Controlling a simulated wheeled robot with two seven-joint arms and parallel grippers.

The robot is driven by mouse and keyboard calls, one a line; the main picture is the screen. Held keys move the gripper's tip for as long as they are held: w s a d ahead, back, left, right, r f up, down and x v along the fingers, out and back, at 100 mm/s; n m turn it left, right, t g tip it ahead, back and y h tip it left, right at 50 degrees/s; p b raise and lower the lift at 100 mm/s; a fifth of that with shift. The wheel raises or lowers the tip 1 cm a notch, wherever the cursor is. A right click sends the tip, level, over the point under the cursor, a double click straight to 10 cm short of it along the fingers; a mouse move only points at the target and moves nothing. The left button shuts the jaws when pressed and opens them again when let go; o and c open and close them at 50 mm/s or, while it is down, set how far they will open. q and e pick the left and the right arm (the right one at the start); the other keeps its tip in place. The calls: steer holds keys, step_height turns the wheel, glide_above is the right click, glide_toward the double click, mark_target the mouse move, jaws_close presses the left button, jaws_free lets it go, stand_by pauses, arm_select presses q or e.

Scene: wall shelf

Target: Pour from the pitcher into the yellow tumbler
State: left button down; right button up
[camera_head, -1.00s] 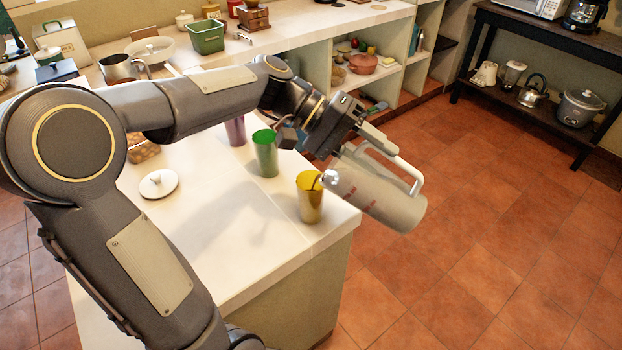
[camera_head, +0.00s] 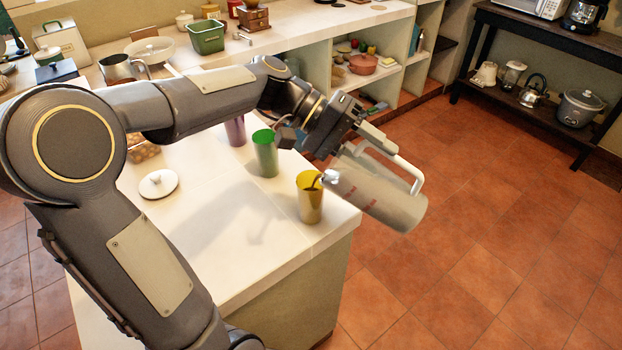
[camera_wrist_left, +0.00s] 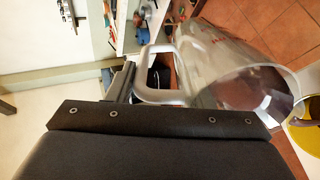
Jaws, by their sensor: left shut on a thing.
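The pitcher (camera_head: 378,195) is a pale, partly clear vessel with a light handle, tilted steeply with its mouth to the left at the yellow tumbler. My left gripper (camera_head: 368,138) is shut on the pitcher's handle, beyond the counter's right edge. The yellow tumbler (camera_head: 310,205) stands upright near the counter corner, and a dark stream shows at its rim by the pitcher's mouth. In the left wrist view, the pitcher (camera_wrist_left: 225,75) shows dark liquid near its mouth, and part of the yellow tumbler (camera_wrist_left: 305,133) is at the right edge. My right gripper is not in view.
A green tumbler (camera_head: 265,158) and a purple tumbler (camera_head: 236,132) stand behind the yellow one on the white counter (camera_head: 235,250). A white lid (camera_head: 158,184) lies at the left. The counter's front middle is clear. Shelves (camera_head: 400,75) stand behind.

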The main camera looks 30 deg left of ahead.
mark_target(421, 199)
arm_select(q)
steer(key=shift+r, duration=0.15)
steer(key=d+y+p, duration=0.1)
steer(key=p, duration=0.1)
steer(key=d+y+p, duration=0.1)
steer(key=p, duration=0.1)
steer(key=shift+w+f+g+y+p, duration=0.1)
steer(key=shift+f+g+y+p, duration=0.2)
steer(key=shift+f+b, duration=0.4)
steer(key=shift+f, duration=0.1)
steer(key=shift+r+p, duration=0.15)
steer(key=shift+p, duration=0.2)
steer(key=d+y+p, duration=0.1)
steer(key=y+p, duration=0.1)
steer(key=p, duration=0.1)
steer(key=d+f+y+p, duration=0.1)
steer(key=d+y+p, duration=0.1)
steer(key=p, duration=0.2)
steer(key=d+y+p, duration=0.2)
steer(key=p, duration=0.1)
steer(key=shift+w+d+f+g, duration=0.1)
steer(key=shift+w+f+g, duration=0.25)
steer(key=shift+g, duration=0.05)
steer(key=d+f+y+p, duration=0.2)
steer(key=shift+w+y, duration=0.2)
steer(key=shift+y, duration=0.1)
steer(key=shift+w+d+f+y, duration=0.1)
steer(key=shift+d+f+y, duration=0.25)
steer(key=shift+f+y, duration=0.45)
